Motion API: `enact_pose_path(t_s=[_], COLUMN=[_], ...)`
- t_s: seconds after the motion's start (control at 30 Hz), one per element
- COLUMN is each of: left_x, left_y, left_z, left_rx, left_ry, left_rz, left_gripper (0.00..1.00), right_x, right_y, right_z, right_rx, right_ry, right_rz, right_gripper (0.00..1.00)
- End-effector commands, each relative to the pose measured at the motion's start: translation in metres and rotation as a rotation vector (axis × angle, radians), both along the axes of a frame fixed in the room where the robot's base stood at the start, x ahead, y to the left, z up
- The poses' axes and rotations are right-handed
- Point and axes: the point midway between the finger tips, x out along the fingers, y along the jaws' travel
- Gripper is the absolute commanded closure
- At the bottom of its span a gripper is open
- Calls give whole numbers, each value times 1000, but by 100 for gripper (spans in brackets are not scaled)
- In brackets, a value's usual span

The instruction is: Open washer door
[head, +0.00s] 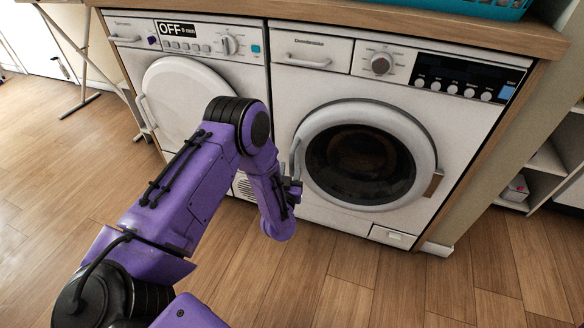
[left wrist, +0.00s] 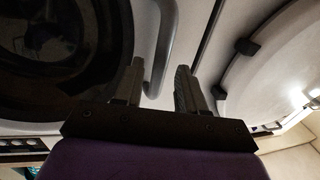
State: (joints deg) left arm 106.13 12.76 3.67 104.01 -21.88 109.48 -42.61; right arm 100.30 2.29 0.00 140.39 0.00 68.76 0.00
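The washer (head: 330,85) is the white right-hand machine under the counter. Its round door (head: 418,135), with a dark glass window (head: 362,165), looks closed. The pale door handle (head: 294,157) is on the door's left edge. My left gripper (head: 293,187) is in front of the washer, close to the lower end of this handle. In the left wrist view, the gripper's fingers (left wrist: 160,82) are spread apart, and the curved handle (left wrist: 163,45) appears in the gap between them. Contact cannot be told. The dark window also fills the left of that view. My right gripper is not in view.
A white dryer-like machine (head: 215,65) with a round white door stands left of the washer, partly behind my left arm. A wooden counter (head: 350,18) runs above both. Open shelves (head: 548,160) stand at the right. The wood floor in front is clear.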

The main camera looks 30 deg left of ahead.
Motion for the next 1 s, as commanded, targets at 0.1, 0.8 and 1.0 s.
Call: enact_pose_path(t_s=[0.1, 0.8, 1.0], left_x=[19, 33, 21], left_y=[10, 15, 8], left_z=[-2, 0, 0], left_rx=[0, 0, 1], left_ry=[-2, 2, 6], left_rz=[3, 0, 26], left_gripper=[60, 100, 100], right_x=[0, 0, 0], right_y=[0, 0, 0], right_z=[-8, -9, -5], right_rx=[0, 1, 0], right_ry=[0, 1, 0], right_rz=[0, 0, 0], right_gripper=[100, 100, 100])
